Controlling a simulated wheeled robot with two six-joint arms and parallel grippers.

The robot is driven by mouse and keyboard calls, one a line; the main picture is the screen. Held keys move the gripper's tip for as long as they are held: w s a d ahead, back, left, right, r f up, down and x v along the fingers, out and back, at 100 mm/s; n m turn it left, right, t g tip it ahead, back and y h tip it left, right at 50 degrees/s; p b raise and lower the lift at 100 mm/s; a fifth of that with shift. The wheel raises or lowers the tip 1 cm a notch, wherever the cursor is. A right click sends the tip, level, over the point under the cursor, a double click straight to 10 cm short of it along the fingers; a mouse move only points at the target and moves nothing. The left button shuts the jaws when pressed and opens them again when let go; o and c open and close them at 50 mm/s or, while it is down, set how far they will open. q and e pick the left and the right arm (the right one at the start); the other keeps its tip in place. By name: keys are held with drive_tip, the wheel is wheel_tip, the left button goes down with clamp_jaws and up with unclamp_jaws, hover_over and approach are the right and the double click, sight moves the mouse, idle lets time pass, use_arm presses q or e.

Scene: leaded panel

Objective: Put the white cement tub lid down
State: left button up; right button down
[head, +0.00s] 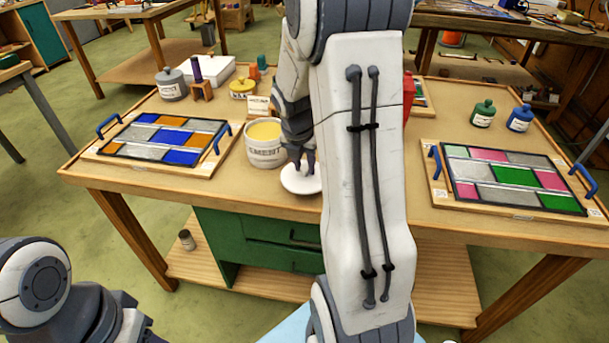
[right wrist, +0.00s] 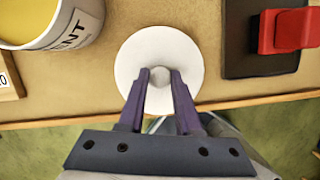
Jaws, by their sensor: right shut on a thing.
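The white cement tub lid (head: 301,182) is a round disc with a small knob, at the table's front edge, just in front of the cement tub. It also shows in the right wrist view (right wrist: 187,60). My right gripper (head: 299,166) is shut on the lid's knob, with a finger on each side of it (right wrist: 160,76). I cannot tell whether the lid touches the table top. The cement tub (head: 265,150) stands open behind and left of the lid, showing yellowish contents; it shows in the right wrist view too (right wrist: 80,30). My left gripper is not clearly seen; only part of my left arm shows.
A leaded panel in blue and orange on a board (head: 120,155) lies left; a pink and green one (head: 433,190) lies right. A red object on a dark base (right wrist: 262,62) is right of the lid. Green (head: 482,115) and blue (head: 520,120) bottles stand back right.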

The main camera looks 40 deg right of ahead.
sight(304, 169)
drive_tip(key=shift+f, duration=1.6)
drive_tip(key=shift+f, duration=0.1)
drive_tip(key=shift+f+b, duration=0.1)
drive_tip(key=shift+b, duration=0.2)
drive_tip(key=c, duration=0.6)
unclamp_jaws()
